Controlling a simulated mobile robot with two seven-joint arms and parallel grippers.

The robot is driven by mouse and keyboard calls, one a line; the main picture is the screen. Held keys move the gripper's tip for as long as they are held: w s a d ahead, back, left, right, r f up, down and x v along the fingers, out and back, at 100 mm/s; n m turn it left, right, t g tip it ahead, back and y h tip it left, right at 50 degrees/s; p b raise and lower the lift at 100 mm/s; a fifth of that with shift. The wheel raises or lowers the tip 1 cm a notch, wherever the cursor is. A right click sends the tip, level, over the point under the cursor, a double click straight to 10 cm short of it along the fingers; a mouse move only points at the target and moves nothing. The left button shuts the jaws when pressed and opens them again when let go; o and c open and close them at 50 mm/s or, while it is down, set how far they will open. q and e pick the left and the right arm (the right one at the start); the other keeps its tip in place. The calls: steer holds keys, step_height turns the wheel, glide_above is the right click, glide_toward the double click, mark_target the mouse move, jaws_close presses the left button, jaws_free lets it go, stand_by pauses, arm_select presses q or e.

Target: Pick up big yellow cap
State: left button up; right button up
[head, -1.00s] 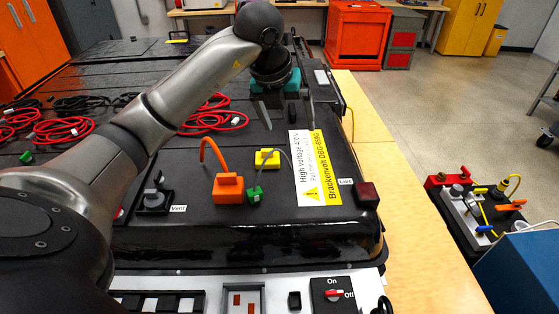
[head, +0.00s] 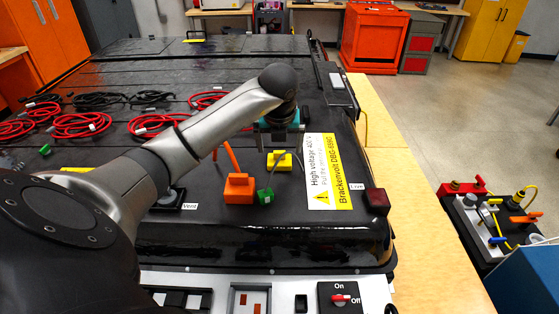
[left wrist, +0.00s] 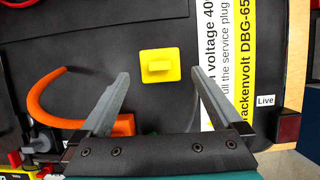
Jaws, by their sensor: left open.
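The big yellow cap (head: 282,163) is a square block with a raised grip on top. It sits on the black battery pack cover, left of the high voltage label. In the left wrist view the yellow cap (left wrist: 160,66) lies between and slightly beyond the fingertips. My left gripper (head: 280,145) is open and empty, above and just behind the cap in the head view. Its two fingers also show in the left wrist view (left wrist: 160,76), spread to either side of the cap and apart from it. My right gripper is not in view.
An orange plug (head: 239,188) with an orange cable and a green connector (head: 265,196) stand close in front of the cap. The high voltage label (head: 328,172) lies flat to the right, with a dark red block (head: 376,200) beyond. Red cables (head: 82,124) lie at left.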

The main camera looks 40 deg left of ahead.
mark_target(279, 152)
arm_select(q)
steer(key=shift+p+x, duration=0.35)
steer(key=shift+x, duration=2.1)
steer(key=shift+a, duration=0.15)
steer(key=shift+r, duration=0.1)
steer(key=c, duration=1.2)
steer(key=shift+w+r, duration=0.1)
